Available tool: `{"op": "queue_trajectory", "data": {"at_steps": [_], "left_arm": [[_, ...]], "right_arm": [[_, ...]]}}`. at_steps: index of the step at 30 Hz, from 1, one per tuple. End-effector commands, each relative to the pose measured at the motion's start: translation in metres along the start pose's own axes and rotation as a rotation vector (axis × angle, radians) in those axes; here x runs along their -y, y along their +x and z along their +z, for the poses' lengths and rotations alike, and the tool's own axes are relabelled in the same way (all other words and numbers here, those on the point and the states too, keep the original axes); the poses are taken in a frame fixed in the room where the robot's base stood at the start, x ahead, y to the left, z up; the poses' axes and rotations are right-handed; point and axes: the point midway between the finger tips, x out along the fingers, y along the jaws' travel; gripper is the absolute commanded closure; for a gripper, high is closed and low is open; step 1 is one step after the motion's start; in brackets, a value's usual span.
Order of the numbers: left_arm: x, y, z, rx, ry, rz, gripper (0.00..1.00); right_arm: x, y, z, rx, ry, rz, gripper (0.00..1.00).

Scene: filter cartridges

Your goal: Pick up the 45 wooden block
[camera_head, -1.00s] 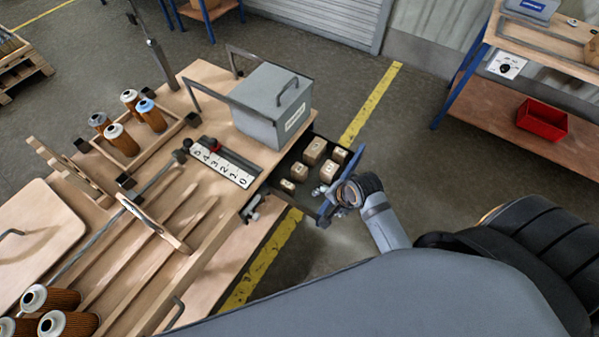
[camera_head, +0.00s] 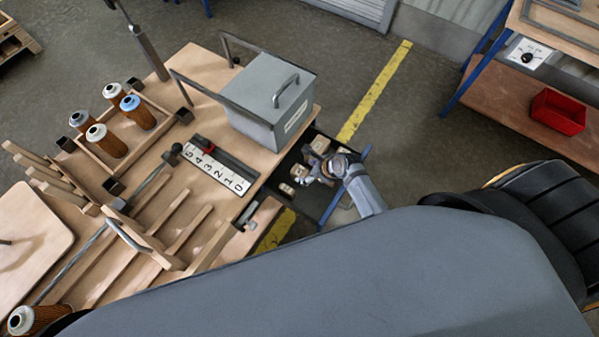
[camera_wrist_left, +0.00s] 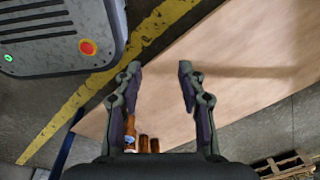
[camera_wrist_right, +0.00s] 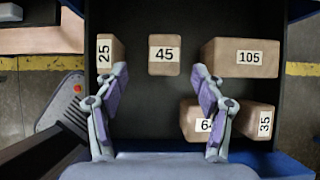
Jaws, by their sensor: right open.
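The 45 wooden block (camera_wrist_right: 164,62) is a small tan block with a white label. It lies in the dark open drawer (camera_wrist_right: 150,118) in the right wrist view. My right gripper (camera_wrist_right: 159,80) is open and empty, with the 45 block lying between and just beyond its fingertips. In the head view my right gripper (camera_head: 318,172) is over the drawer and hides some blocks. I cannot tell the 45 block there. My left gripper (camera_wrist_left: 160,78) is open and empty above a wooden surface (camera_wrist_left: 235,75) in the left wrist view.
Close by lie the 25 block (camera_wrist_right: 110,52), at the left fingertip, the 105 block (camera_wrist_right: 240,57), a partly hidden block reading 64 (camera_wrist_right: 197,122) and the 35 block (camera_wrist_right: 257,121). A grey lidded bin (camera_head: 268,98) stands on the workbench beside the drawer.

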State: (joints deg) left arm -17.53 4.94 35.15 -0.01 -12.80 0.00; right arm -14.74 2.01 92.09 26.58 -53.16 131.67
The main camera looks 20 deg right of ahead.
Motion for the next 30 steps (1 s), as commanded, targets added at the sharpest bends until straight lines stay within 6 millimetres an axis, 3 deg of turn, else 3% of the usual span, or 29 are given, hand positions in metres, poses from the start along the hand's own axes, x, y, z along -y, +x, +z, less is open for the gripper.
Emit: {"op": "queue_trajectory", "data": {"at_steps": [2,5,11,14,19,26,30], "left_arm": [[0.003,0.003,0.024,0.034,0.003,-0.003,0.6],[0.003,0.004,0.027,0.038,0.004,-0.003,0.6],[-0.006,0.005,-0.024,-0.04,-0.004,0.006,0.6],[-0.009,0.008,-0.033,-0.052,-0.007,0.01,0.6],[-0.01,0.014,-0.014,-0.024,-0.005,0.01,0.6],[-0.009,0.013,0.001,-0.002,-0.004,0.009,0.6],[-0.006,0.013,-0.001,-0.005,-0.003,0.006,0.6]], "right_arm": [[0.001,0.014,0.0,0.0,-0.001,0.0,0.31],[0.001,0.022,0.001,0.001,-0.002,-0.001,0.31],[0.0,0.032,-0.002,0.0,-0.002,0.0,0.31],[0.0,0.05,-0.006,-0.001,-0.002,0.0,0.31],[0.0,0.073,-0.007,0.0,-0.003,-0.001,0.31],[0.0,0.075,-0.006,0.0,-0.004,-0.003,0.31],[0.0,0.075,-0.007,0.0,-0.004,-0.002,0.46]]}}
